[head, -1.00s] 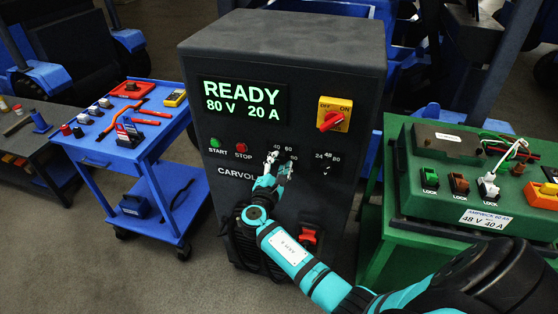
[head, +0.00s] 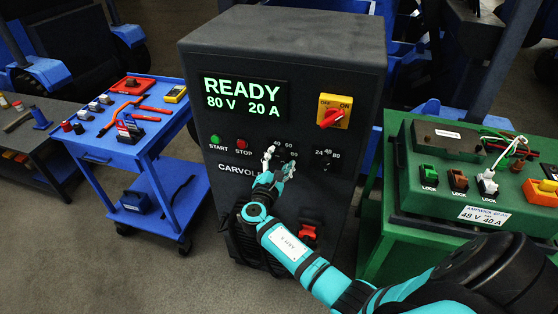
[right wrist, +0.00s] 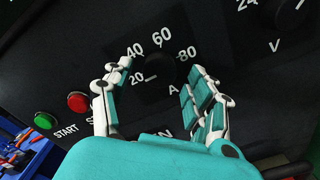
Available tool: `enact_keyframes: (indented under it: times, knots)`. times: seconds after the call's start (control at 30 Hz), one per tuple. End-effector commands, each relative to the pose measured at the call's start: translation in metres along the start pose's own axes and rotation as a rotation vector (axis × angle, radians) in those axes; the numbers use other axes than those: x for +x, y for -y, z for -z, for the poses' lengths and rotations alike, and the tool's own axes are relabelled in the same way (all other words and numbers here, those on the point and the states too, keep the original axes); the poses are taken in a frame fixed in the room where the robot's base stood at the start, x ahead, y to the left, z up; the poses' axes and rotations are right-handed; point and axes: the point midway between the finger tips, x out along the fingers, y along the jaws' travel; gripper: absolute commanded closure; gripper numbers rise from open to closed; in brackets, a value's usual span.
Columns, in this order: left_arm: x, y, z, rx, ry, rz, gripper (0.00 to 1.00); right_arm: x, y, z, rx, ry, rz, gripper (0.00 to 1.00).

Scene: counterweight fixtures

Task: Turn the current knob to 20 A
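The current knob (right wrist: 158,76) is a dark round dial marked 20, 40, 60, 80 and A. Its light pointer mark points toward 20 in the right wrist view. The display (head: 243,96) on the charger (head: 285,60) reads READY, 80 V, 20 A. My right gripper (head: 279,161) is in front of the panel. In the right wrist view its fingers (right wrist: 160,70) stand open on both sides of the knob, with visible gaps to it. In the head view the fingers partly hide the knob. My left gripper is not in view.
The voltage knob (right wrist: 293,12) is to the right. Green START (right wrist: 45,120) and red STOP (right wrist: 77,102) buttons are to the left. A blue cart (head: 120,165) and a green bench unit (head: 420,190) flank the charger.

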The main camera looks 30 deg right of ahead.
Motion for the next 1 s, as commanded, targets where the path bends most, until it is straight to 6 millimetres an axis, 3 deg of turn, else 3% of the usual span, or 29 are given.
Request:
enact_keyframes:
  times: [0.33, 0.8, 1.0]
  knots:
    - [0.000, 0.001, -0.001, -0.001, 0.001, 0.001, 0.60, -0.009, -0.001, -0.001, 0.003, 0.001, -0.001, 0.42]
    - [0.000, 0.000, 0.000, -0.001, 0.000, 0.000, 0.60, -0.100, 0.000, 0.000, 0.002, -0.001, 0.000, 0.42]
    - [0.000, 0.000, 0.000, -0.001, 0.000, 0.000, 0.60, -0.118, -0.001, 0.000, 0.001, 0.001, -0.001, 0.42]
